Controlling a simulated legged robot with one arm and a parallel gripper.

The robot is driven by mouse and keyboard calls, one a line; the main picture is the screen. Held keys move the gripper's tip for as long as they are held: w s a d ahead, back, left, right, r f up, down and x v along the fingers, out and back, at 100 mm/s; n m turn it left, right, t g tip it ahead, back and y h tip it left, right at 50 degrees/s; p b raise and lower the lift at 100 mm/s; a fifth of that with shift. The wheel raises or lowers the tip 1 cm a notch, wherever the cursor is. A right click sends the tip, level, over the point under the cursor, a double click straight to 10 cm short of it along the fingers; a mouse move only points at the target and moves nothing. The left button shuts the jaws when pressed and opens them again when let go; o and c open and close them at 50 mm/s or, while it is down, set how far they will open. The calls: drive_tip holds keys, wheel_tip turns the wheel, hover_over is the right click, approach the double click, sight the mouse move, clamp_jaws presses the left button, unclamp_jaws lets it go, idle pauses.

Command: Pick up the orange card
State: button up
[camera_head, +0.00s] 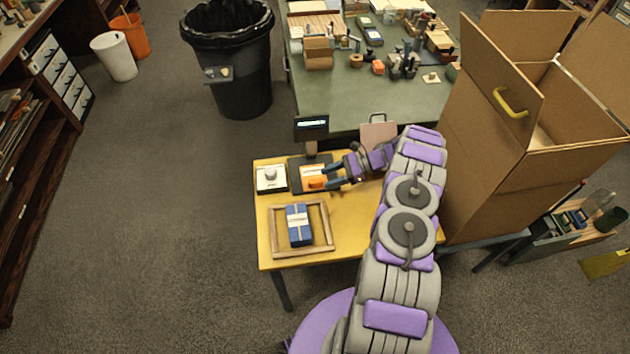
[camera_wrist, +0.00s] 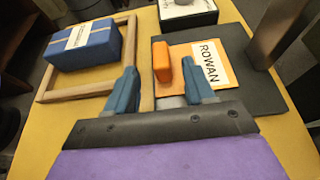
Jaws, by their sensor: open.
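The orange card (camera_wrist: 183,52) lies flat on a dark plate (camera_wrist: 235,50) and bears a white label reading ROWAN. A small orange block (camera_wrist: 162,62) stands on the card's left part in the wrist view. In the head view the card (camera_head: 311,170) and block (camera_head: 316,183) sit at the tips of my gripper (camera_head: 328,176). My gripper (camera_wrist: 159,67) is open, with its two blue fingers apart. In the wrist view the block appears between the fingertips, and the right finger overlaps the card. I cannot tell whether either finger touches them.
The plate and its display (camera_head: 311,123) stand on a yellow table (camera_head: 345,215). A wooden frame (camera_head: 331,228) around a blue bundle (camera_head: 299,228) lies in front. A white-topped box (camera_head: 270,179) is at the left. A large cardboard box (camera_head: 480,130) stands right of my arm.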

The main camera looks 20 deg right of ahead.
sight(318, 180)
drive_tip(key=b+x, duration=0.1)
drive_tip(key=x, duration=0.4)
drive_tip(key=shift+w+d, duration=0.1)
clamp_jaws()
idle(0.3)
